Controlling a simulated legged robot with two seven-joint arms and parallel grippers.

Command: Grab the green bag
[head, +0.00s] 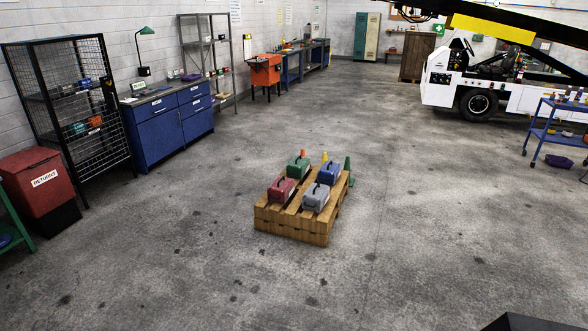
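The green bag (299,167) is a small case with a dark handle. It sits upright at the back left of a wooden pallet (291,235) on the floor, in the middle of the head view. On the same pallet are a dark red bag (281,190) at the front left, a blue bag (328,172) at the back right and a grey bag (315,198) at the front right. Neither of my grippers is in view, so I cannot see their state.
Small orange and yellow cones (324,157) and a green cone (348,166) stand by the pallet's far side. A white belt loader (440,83) is at the back right, near a blue cart (545,135). A red returns bin (40,185) stands left.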

